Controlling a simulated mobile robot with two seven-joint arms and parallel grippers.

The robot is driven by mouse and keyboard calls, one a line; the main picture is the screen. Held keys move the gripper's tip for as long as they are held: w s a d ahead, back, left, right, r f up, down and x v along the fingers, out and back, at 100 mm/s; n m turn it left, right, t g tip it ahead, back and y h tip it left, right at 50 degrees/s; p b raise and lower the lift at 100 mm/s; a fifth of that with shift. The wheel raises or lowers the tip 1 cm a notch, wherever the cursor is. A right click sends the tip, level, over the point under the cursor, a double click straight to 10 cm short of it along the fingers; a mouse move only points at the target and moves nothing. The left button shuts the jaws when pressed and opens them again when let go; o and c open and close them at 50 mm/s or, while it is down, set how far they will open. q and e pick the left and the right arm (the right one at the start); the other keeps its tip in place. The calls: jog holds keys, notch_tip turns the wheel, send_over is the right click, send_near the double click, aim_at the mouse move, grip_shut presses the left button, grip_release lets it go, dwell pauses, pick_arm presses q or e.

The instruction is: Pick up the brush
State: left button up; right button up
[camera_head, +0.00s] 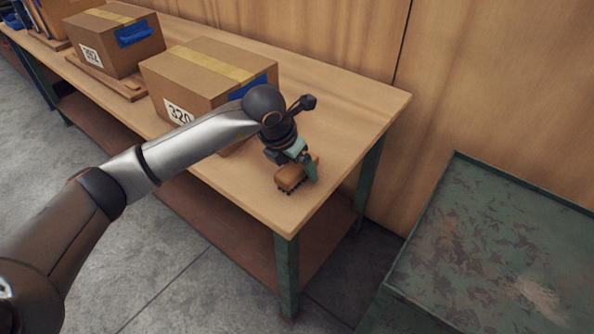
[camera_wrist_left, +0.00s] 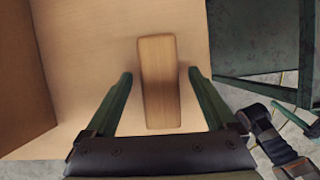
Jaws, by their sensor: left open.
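The brush (camera_head: 291,178) is a brown wooden block with dark bristles underneath, lying on the wooden table near its front right corner. In the left wrist view the brush (camera_wrist_left: 158,82) lies lengthwise between the two green fingers. My left gripper (camera_head: 305,170) is over the brush in the head view, its fingers hiding part of it. In the left wrist view my left gripper (camera_wrist_left: 158,85) is open, with a gap between the brush and each finger. My right gripper is not seen in the head view; a dark arm part at the lower right of the wrist view is unclear.
The wooden table (camera_head: 345,105) has green legs and a lower shelf. A cardboard box (camera_head: 205,75) marked 320 stands just left of my left gripper, and another box (camera_head: 115,40) is farther back. A worn green metal surface (camera_head: 490,250) is at the right, past a gap.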

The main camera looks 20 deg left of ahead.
pick_arm(q)
jog(key=shift+f+b, duration=0.2)
jog(key=shift+b, duration=0.15)
dwell(0.5)
grip_shut()
dwell(0.5)
